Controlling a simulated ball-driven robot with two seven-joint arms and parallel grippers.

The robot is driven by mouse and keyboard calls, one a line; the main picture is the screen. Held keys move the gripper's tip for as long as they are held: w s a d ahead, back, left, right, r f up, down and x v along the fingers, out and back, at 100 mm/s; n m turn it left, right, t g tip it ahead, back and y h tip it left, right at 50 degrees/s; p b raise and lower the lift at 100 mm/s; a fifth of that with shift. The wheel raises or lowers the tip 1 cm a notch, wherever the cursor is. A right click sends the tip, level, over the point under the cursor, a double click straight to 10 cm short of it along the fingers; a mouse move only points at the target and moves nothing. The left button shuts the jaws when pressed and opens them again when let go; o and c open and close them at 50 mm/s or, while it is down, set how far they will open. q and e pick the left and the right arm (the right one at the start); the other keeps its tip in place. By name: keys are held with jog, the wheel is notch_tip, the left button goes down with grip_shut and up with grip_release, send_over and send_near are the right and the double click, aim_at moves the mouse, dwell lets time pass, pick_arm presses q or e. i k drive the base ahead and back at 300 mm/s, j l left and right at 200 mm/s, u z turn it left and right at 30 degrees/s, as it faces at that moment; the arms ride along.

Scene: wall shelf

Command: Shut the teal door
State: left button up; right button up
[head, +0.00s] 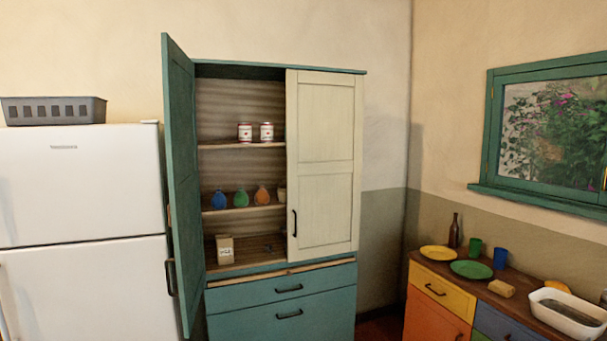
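The teal door (181,190) is the left door of a tall cupboard and stands wide open, swung out toward me on its left side. Its dark handle (169,278) is near the lower free edge. The cream right door (324,165) is shut and has a dark handle (294,223). The open left half shows the shelves inside. Neither of my grippers is in view.
A white fridge (80,220) stands close to the left of the open door, with a grey basket (54,110) on top. Inside are two cans (245,132), several small vases (241,198) and a box (225,249). A counter (490,293) with dishes stands at the right.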

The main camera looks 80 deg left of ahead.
aim_at(177, 70)
jog(key=k+u, duration=0.1)
jog(key=u, duration=0.35)
jog(key=k+j+u, duration=0.1)
jog(key=u, duration=0.35)
jog(key=j+u, duration=0.2)
jog(key=u, duration=0.25)
jog(key=k+j+u, duration=0.1)
jog(key=u, duration=0.35)
jog(key=j+u, duration=0.35)
jog(key=j, duration=0.5)
jog(key=j+u, duration=0.4)
jog(key=j, duration=0.5)
